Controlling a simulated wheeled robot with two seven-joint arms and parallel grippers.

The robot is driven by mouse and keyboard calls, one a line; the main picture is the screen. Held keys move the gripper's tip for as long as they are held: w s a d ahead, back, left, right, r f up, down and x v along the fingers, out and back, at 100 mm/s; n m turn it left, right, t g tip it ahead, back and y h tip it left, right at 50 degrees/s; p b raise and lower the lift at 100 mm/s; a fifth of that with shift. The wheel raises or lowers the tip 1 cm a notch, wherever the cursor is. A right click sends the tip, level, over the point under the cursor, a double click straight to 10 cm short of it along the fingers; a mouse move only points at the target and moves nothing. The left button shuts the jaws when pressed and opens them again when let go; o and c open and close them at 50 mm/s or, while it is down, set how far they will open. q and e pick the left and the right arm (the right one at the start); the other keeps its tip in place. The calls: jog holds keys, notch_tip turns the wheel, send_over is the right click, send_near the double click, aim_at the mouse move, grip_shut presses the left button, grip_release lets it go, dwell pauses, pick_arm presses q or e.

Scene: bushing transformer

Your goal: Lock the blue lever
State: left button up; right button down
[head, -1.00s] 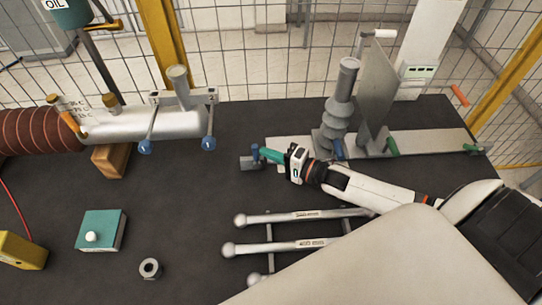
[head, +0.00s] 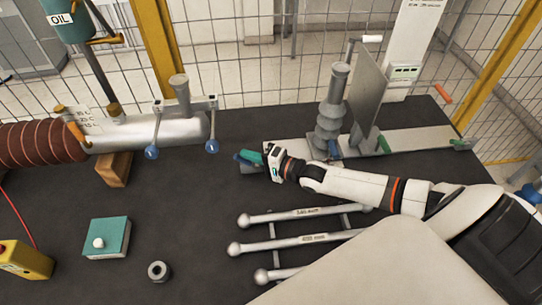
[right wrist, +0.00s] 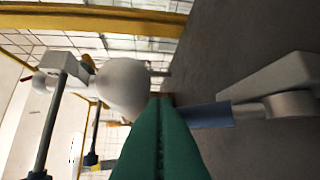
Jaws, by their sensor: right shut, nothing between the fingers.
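My right gripper (head: 257,156) has green fingers, shut and empty, right beside the lever. In the right wrist view the shut green fingers (right wrist: 160,112) are next to the blue lever (right wrist: 208,115), which joins a grey cylindrical fitting (right wrist: 285,104). I cannot tell whether the fingers touch the lever. The lever's mount is partly hidden by my gripper in the head view. My left gripper is not in view.
A ribbed grey bushing (head: 331,115) and an upright plate (head: 364,97) stand right of my gripper, with a green handle (head: 383,145). Silver rods (head: 300,215) lie in front. A silver cylinder (head: 170,131) with two blue-ended rods is at left.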

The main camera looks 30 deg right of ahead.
aim_at(238, 158)
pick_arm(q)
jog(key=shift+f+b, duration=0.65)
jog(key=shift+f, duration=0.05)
pick_arm(e)
jog(key=shift+w+a+f, duration=0.3)
jog(key=shift+a, duration=0.35)
jog(key=shift+w+a+f, duration=0.25)
jog(key=shift+a, duration=0.35)
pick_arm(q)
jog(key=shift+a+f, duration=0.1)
pick_arm(e)
jog(key=shift+a, duration=0.1)
